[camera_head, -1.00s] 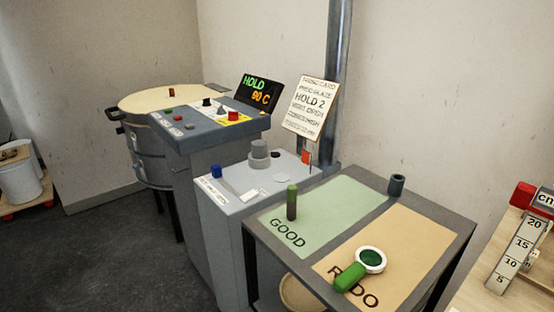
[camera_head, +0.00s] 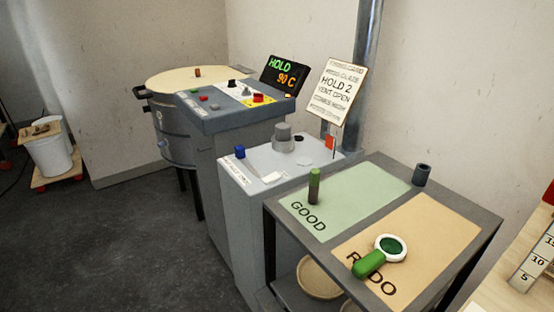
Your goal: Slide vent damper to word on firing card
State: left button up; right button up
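The firing card (camera_head: 337,90) leans at the back beside the grey pipe (camera_head: 367,60). Its larger lines read "HOLD 2" and "VENT OPEN"; the other lines are too small to read surely. I cannot tell for certain which part is the vent damper. A lower grey cabinet top (camera_head: 262,160) carries a blue block (camera_head: 239,152), a white plate (camera_head: 272,177), a grey stepped knob (camera_head: 284,136) and a dark round hole. A red tab (camera_head: 330,142) stands near the foot of the pipe. Neither of my grippers is in view.
The control box (camera_head: 216,117) and its "HOLD 90 C" display (camera_head: 285,76) stand before the round kiln (camera_head: 178,130). A table with a green GOOD mat (camera_head: 350,205) and a tan REDO mat (camera_head: 440,225) holds a magnifier (camera_head: 380,255).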

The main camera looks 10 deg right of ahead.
aim_at(240, 154)
jog(key=i+j, duration=0.25)
jog(key=j, duration=0.15)
jog(key=i+j, duration=0.2)
jog(key=j, duration=0.2)
jog(key=i+j, duration=0.25)
jog(key=j, duration=0.15)
jog(key=i+j, duration=0.2)
jog(key=j, duration=0.2)
jog(key=i+j, duration=0.25)
jog(key=j+z, duration=0.2)
jog(key=z, duration=0.25)
jog(key=i+j+z, duration=0.1)
jog(key=j+z, duration=0.15)
jog(key=z, duration=0.2)
